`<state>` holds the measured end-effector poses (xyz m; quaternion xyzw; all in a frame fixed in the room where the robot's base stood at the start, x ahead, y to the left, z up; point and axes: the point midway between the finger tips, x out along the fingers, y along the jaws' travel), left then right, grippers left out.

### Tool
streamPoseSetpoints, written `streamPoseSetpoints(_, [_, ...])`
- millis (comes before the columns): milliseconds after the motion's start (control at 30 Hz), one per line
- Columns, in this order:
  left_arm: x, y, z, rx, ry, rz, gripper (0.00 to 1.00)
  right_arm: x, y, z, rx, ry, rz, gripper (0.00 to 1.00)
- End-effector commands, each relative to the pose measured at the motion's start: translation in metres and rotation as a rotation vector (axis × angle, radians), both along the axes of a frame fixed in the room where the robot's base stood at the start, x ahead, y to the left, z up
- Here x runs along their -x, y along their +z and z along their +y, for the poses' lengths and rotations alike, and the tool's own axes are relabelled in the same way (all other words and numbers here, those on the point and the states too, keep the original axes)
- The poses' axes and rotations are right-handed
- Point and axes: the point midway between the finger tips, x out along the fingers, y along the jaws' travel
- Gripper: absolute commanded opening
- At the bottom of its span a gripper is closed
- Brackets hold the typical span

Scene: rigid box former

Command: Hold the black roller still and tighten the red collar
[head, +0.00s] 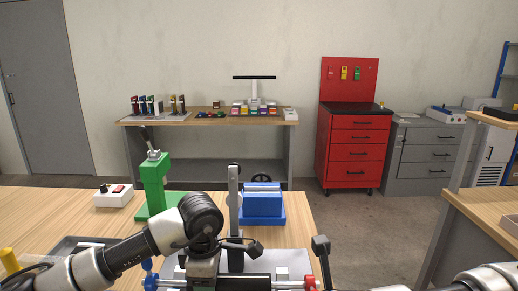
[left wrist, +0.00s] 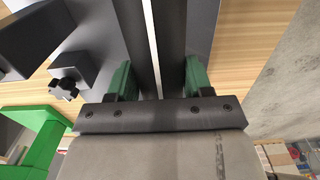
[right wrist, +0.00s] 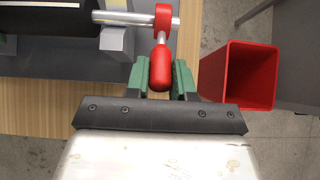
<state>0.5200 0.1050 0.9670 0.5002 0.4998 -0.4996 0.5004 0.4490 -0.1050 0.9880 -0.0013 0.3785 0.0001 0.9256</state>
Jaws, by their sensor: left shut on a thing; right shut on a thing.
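The black roller (left wrist: 172,45), with a white stripe along it, lies between the green fingers of my left gripper (left wrist: 155,78), which is shut on it. In the right wrist view the roller's end (right wrist: 50,20) shows at the upper left, with a metal shaft coming out of it. The red collar (right wrist: 163,18) is around that shaft. A red handle (right wrist: 160,68) hangs from the collar, and my right gripper (right wrist: 159,85) is shut on this handle. In the head view the collar (head: 310,283) shows at the bottom edge; the roller is mostly hidden there.
A grey fixture plate (head: 296,262) with an upright grey post (head: 234,200) stands on the wooden bench. A green press (head: 155,185), a blue block (head: 262,207) and a white switch box (head: 113,196) are behind it. A red open bin (right wrist: 240,75) is beside the bench.

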Motion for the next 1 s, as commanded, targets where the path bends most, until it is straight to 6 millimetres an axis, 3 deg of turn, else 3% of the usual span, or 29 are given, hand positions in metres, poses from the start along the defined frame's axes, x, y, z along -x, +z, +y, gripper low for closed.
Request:
streamPoseSetpoints(900, [0.001, 0.002, 0.0, 0.001, -0.001, 0.0, 0.27, 0.004, -0.019, -0.001, 0.002, -0.006, -0.151, 0.0])
streamPoseSetpoints(933, [0.001, 0.002, 0.0, 0.001, -0.001, 0.0, 0.27, 0.004, -0.019, -0.001, 0.002, -0.006, -0.151, 0.26])
streamPoseSetpoints(1000, [0.0, 0.002, 0.0, 0.001, -0.001, 0.0, 0.27, 0.004, -0.018, -0.001, 0.001, -0.005, -0.152, 0.37])
